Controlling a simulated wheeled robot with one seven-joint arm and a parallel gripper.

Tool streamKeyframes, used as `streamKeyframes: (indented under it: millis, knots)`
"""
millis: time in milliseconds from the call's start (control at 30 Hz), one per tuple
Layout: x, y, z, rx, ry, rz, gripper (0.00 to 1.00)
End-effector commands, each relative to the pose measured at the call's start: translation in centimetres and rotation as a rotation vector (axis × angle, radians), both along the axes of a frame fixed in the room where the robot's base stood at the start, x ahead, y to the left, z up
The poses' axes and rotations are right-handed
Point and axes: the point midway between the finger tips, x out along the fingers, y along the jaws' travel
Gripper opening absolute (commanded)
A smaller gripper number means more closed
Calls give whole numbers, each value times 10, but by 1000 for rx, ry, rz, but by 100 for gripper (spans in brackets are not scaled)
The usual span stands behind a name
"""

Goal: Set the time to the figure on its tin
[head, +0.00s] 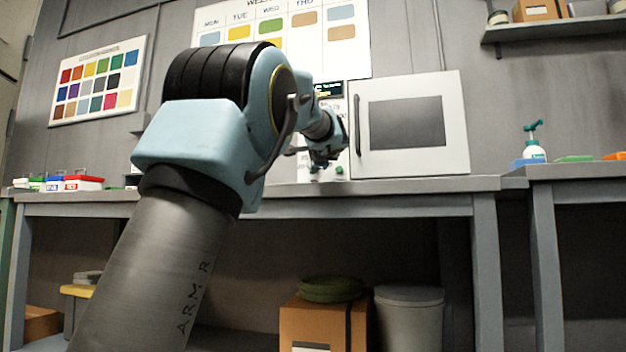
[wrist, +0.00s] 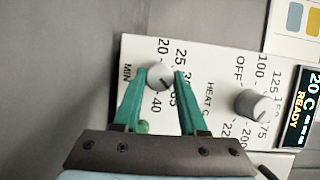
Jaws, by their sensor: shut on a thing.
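In the wrist view my gripper (wrist: 163,76) has its teal fingers shut on the grey timer knob (wrist: 159,76) of the white control panel (wrist: 205,70). Numbers including 20, 25, 35 and 40 and the word MIN surround this knob. The fingers hide part of the scale. I cannot read the knob's setting for certain. A second knob, the heat knob (wrist: 257,103), stands to the right. The display (wrist: 298,105) reads 20 C READY. In the head view my arm covers part of the panel beside the oven (head: 455,125). Small tins (head: 82,183) stand at far left, their figures too small to read.
The oven door is closed, its handle (head: 357,125) near the panel. A green button (wrist: 143,127) is by the left finger. A spray bottle (head: 535,150) stands on the right bench. A colour chart (head: 98,82) hangs on the wall.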

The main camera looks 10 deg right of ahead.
Motion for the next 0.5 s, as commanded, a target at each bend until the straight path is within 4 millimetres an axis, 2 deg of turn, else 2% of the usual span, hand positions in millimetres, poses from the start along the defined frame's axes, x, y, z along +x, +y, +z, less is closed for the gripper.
streamKeyframes:
  millis: [33,500]
  knots:
    - [0,-1,-8,39,-24,-2,0]
    - [0,-1,-8,368,-203,-2,0]
